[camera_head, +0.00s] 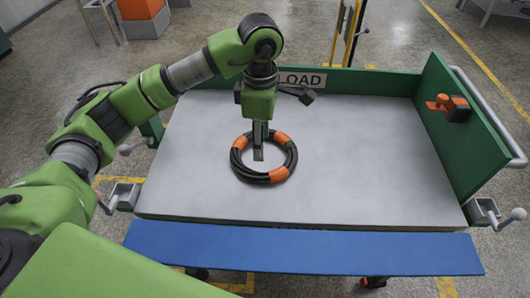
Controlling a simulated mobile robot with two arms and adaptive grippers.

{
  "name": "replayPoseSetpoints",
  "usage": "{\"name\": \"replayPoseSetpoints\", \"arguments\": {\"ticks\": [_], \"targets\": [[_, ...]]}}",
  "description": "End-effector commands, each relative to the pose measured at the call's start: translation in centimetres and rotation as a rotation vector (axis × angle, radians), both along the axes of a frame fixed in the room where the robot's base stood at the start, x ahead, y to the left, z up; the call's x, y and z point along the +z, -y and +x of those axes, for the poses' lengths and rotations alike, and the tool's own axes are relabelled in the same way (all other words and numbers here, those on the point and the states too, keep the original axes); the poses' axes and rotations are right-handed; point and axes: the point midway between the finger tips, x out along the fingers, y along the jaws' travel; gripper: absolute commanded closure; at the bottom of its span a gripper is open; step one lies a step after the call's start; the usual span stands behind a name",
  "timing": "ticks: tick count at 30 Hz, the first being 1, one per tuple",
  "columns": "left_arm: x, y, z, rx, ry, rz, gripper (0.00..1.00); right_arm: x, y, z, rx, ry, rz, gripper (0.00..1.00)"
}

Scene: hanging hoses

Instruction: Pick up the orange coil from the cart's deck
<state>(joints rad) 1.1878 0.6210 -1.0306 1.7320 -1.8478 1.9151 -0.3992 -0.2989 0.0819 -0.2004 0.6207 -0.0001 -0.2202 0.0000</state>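The coil (239,163) is a black hose ring with several orange bands, lying flat on the grey deck (360,150) of the cart, left of its middle. The coil shows no visible lift from the deck. My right gripper is not in view.
Green walls (452,125) stand at the deck's back and right, with an orange-and-black fitting (449,107) on the right wall. A blue panel (300,248) runs along the near edge. The deck right of the coil is clear.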

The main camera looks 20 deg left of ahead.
Motion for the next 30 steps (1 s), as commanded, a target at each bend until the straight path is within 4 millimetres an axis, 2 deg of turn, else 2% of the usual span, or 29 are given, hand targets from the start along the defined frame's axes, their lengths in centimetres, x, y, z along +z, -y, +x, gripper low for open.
{"name": "replayPoseSetpoints", "arguments": {"ticks": [9,17,25,30], "targets": [[-6.1,0.0,-0.2,-0.001,-0.007,-0.001,0.56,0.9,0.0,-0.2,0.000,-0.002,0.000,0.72],[-8.1,0.0,-0.3,-0.001,-0.006,-0.003,0.56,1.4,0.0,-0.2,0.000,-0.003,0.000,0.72],[-11.9,-0.4,-0.7,-0.001,-0.006,-0.003,0.56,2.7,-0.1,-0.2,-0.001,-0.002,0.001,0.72],[-12.8,-0.4,-0.6,-0.003,-0.003,-0.004,0.56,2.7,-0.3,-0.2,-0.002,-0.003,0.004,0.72]]}}
